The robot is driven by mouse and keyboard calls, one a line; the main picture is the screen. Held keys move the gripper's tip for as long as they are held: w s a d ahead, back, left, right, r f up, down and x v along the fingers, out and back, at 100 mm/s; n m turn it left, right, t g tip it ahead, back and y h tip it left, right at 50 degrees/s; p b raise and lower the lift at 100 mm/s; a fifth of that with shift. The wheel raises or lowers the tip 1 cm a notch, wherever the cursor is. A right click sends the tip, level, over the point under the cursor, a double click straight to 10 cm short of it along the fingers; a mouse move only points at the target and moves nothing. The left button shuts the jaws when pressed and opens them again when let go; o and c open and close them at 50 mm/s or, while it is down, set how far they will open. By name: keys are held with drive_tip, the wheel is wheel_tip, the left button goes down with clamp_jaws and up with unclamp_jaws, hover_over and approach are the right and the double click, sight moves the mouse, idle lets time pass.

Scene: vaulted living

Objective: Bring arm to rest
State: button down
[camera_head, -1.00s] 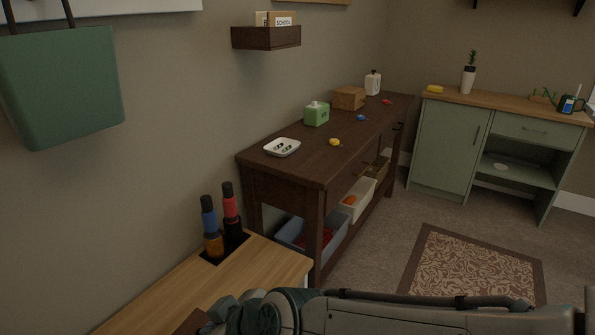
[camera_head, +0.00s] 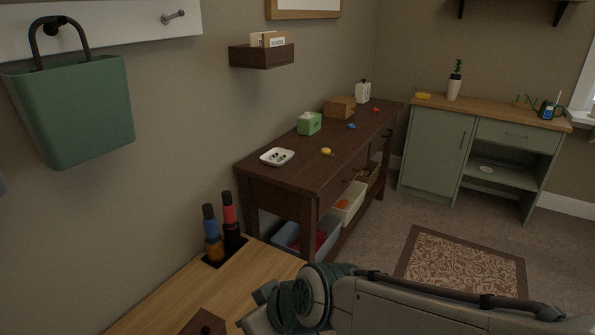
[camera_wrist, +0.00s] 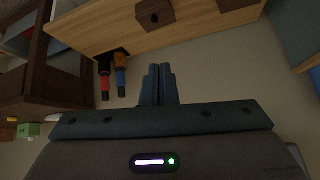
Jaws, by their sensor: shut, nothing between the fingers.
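My gripper (camera_wrist: 158,84) shows in the wrist view with its two fingers together and nothing between them. The wrist view looks onto the light wood top (camera_wrist: 190,32), and the fingertips are apart from it. In the head view my arm (camera_head: 420,305) stretches across the bottom edge, over the near wooden top (camera_head: 190,285); the fingers are not visible there. The two bottles, one blue and orange (camera_head: 212,235) and one red and black (camera_head: 231,222), stand in a dark square at the back of that top.
A dark wood console table (camera_head: 290,178) holds a white dish (camera_head: 277,157), a green box (camera_head: 309,123) and small items. A green basket (camera_head: 75,110) hangs on the wall at left. A green cabinet (camera_head: 432,147) stands at the back. Floor around the patterned rug (camera_head: 462,262) is clear.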

drive_tip(key=d+r+m+g+h+p, duration=0.1)
drive_tip(key=d+r+m+h+p, duration=0.2)
drive_tip(key=d+r+p, duration=0.3)
drive_tip(key=d+r+m+h+p, duration=0.3)
drive_tip(key=d+r+m+p, duration=0.3)
drive_tip(key=d, duration=0.9)
drive_tip(key=shift+s+d+r+g+p, duration=0.2)
drive_tip(key=shift+s+r+g+p, duration=0.15)
drive_tip(key=shift+r, duration=0.2)
